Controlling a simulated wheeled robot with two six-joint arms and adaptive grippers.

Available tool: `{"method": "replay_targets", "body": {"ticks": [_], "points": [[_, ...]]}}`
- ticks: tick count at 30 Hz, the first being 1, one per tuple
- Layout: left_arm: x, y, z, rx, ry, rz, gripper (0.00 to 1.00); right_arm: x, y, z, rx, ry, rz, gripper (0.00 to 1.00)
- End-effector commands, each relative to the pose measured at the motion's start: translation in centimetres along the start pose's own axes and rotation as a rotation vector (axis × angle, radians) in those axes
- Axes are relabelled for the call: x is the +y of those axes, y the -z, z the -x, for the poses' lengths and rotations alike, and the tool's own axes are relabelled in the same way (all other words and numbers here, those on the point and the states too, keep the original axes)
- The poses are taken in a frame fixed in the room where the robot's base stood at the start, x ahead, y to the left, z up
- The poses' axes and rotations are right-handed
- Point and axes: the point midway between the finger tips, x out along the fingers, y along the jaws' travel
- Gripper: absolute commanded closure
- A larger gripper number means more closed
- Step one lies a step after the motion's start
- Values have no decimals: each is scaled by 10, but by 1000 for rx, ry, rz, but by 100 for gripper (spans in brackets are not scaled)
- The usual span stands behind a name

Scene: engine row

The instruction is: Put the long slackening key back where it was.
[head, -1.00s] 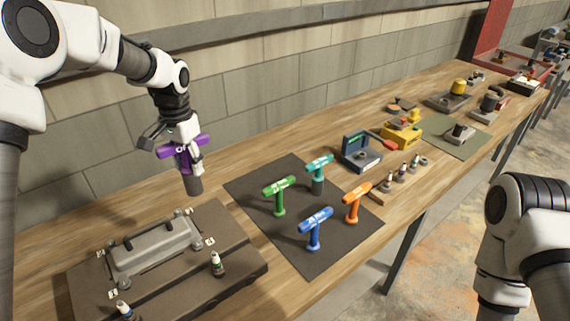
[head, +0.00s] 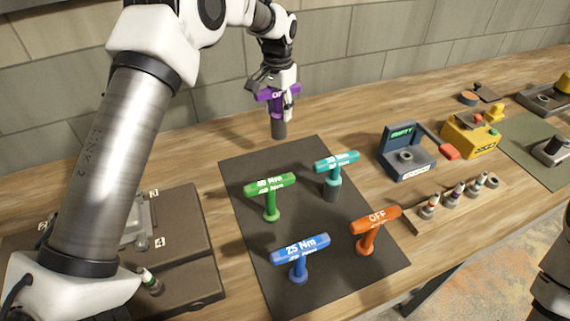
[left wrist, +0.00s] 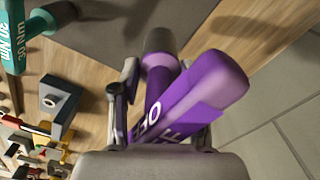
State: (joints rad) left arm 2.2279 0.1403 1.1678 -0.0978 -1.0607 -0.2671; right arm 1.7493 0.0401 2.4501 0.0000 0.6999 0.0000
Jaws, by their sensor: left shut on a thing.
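My left gripper (head: 279,88) is shut on the purple T-handled key (head: 279,129), which has "OF" letters showing on its handle and a long dark grey socket pointing down. It hangs upright by the back edge of the dark mat (head: 236,213); I cannot tell whether the socket touches the bench. In the left wrist view the purple key (left wrist: 203,88) fills the space between the fingers. On the mat stand a green key (head: 270,186), a teal key (head: 336,163), a blue key (head: 300,251) and an orange key (head: 376,221) marked OFF. My right gripper is out of view.
My left arm partly covers the dark engine plate (head: 185,236) at left. The mat's back left area is bare.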

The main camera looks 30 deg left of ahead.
Motion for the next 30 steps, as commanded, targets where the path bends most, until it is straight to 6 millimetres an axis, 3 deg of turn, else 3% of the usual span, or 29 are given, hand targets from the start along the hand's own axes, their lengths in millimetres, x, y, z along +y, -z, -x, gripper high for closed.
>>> {"method": "replay_targets", "body": {"ticks": [9,19,29,30], "points": [[0,-1,-54,0,0,-1,100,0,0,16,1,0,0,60],[0,-1,-101,2,0,0,100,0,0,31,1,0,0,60],[0,0,-110,4,1,-1,100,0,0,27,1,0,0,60],[0,-1,-111,2,0,-1,48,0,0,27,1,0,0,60]]}}
